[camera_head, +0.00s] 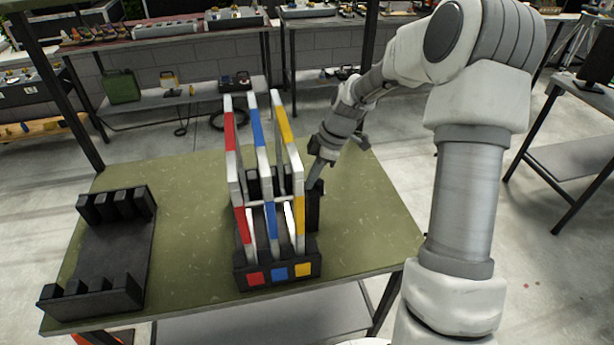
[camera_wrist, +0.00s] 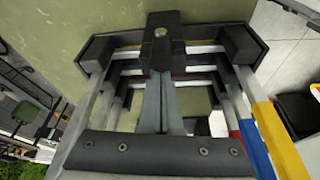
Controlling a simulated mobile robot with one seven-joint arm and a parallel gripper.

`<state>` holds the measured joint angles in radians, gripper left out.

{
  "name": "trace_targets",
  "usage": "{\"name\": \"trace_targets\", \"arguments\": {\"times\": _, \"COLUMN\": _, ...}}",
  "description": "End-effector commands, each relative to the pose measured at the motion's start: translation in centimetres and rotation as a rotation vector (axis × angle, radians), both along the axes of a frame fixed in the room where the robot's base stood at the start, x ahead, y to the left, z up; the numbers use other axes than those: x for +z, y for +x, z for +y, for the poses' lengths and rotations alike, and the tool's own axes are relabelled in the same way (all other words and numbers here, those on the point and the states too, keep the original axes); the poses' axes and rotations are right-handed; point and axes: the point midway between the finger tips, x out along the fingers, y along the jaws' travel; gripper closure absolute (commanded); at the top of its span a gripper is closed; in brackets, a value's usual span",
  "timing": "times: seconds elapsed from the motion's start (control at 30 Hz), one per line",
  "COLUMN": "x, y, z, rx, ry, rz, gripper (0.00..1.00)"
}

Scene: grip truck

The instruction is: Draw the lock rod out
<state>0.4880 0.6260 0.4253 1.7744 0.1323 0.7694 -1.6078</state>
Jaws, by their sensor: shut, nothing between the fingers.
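A black rack (camera_head: 245,284) on the green table holds three upright frames, marked red (camera_head: 240,210), blue (camera_head: 258,131) and yellow (camera_head: 285,125). A pale thin bar (camera_head: 270,202) crosses the frames low down; it looks like the lock rod, but I cannot be sure. My gripper (camera_head: 313,183) is at the rack's right side, by a black upright post (camera_head: 315,212). In the wrist view, my gripper (camera_wrist: 163,78) is shut and empty, its fingers pointing at a black block (camera_wrist: 160,52) with a round metal stud (camera_wrist: 160,32). Contact with the block cannot be told.
A second black rack (camera_head: 110,255) lies empty at the table's left. The green table (camera_head: 190,240) is bare between the racks and to the right of the frames. Other benches (camera_head: 180,40) with equipment stand behind, and another table (camera_head: 580,155) stands at the right.

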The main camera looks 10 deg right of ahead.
Motion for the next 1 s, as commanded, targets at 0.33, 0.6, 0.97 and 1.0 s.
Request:
{"name": "trace_targets", "arguments": {"times": 0.33, "x": 0.0, "y": 0.0, "z": -0.8, "rx": -0.003, "ry": 0.000, "rz": -0.001, "gripper": 1.00}}
{"name": "trace_targets", "arguments": {"times": 0.6, "x": 0.0, "y": 0.0, "z": -6.4, "rx": -0.009, "ry": 0.000, "rz": 0.000, "gripper": 1.00}}
{"name": "trace_targets", "arguments": {"times": 0.97, "x": 0.0, "y": 0.0, "z": -14.5, "rx": -0.003, "ry": 0.000, "rz": -0.001, "gripper": 1.00}}
{"name": "trace_targets", "arguments": {"times": 1.0, "x": 0.0, "y": 0.0, "z": -15.1, "rx": -0.003, "ry": 0.000, "rz": 0.000, "gripper": 1.00}}
